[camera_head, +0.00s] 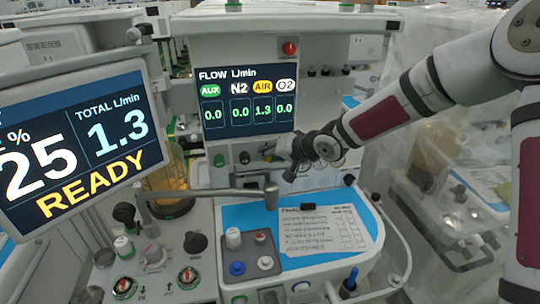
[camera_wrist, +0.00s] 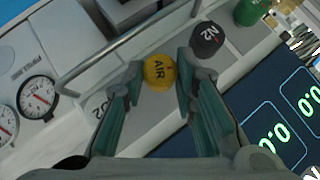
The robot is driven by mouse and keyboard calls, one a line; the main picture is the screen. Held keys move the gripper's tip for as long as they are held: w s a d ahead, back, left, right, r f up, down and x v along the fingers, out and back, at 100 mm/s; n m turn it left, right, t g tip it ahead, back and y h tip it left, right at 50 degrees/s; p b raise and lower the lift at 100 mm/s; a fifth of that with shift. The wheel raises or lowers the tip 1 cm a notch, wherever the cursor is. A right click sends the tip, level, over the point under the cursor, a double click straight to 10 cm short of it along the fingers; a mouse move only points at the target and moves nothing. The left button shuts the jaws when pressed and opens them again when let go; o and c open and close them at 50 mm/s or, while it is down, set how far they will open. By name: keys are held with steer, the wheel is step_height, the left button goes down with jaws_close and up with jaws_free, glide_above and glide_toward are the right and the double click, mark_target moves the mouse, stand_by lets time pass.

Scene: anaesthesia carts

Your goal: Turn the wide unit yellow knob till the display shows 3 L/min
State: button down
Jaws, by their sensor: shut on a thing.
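The yellow AIR knob (camera_wrist: 159,72) sits on the wide unit's front panel in the wrist view. My gripper (camera_wrist: 160,78) has one finger on each side of it and is shut on it. In the head view my gripper (camera_head: 292,160) is at the panel below the flow display, and it hides the yellow knob there. The flow display (camera_head: 248,103) reads AUX 0.0, N2 0.0, AIR 1.3 and O2 0.0. The left monitor (camera_head: 82,147) shows 25 %, TOTAL 1.3 L/min and READY.
A black N2 knob (camera_wrist: 207,39) and a green knob (camera_wrist: 248,11) stand beside the yellow one. A metal rail (camera_wrist: 122,42) runs close by the knobs. Below is a blue worktop with a printed sheet (camera_head: 322,230). Plastic-covered equipment (camera_head: 440,170) stands at right.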

steer(key=shift+w+a+n+h+b, duration=0.15)
steer(key=shift+n+h+b, duration=0.35)
steer(key=shift+h+b, duration=0.4)
steer(key=h+b, duration=0.1)
steer(key=b, duration=0.2)
steer(key=shift+a+n, duration=0.1)
steer(key=shift+n, duration=0.2)
steer(key=h+b, duration=0.1)
steer(key=b, duration=0.3)
steer(key=n+b, duration=0.1)
steer(key=b, duration=0.3)
steer(key=shift+a+f+t+h, duration=0.1)
steer(key=shift+a+t+h, duration=0.15)
steer(key=shift+t+h, duration=0.15)
steer(key=n+h+b, duration=0.1)
steer(key=b, duration=0.3)
steer(key=t+h+b, duration=0.1)
steer(key=h+b, duration=0.1)
steer(key=b, duration=0.3)
steer(key=n+h+b, duration=0.1)
steer(key=b, duration=0.3)
steer(key=shift+s+a+n+t+h, duration=0.2)
steer(key=shift+s+n+t+h, duration=0.1)
steer(key=shift+h+b, duration=0.3)
steer(key=shift+b, duration=0.35)
steer(key=c, duration=1.6)
jaws_free()
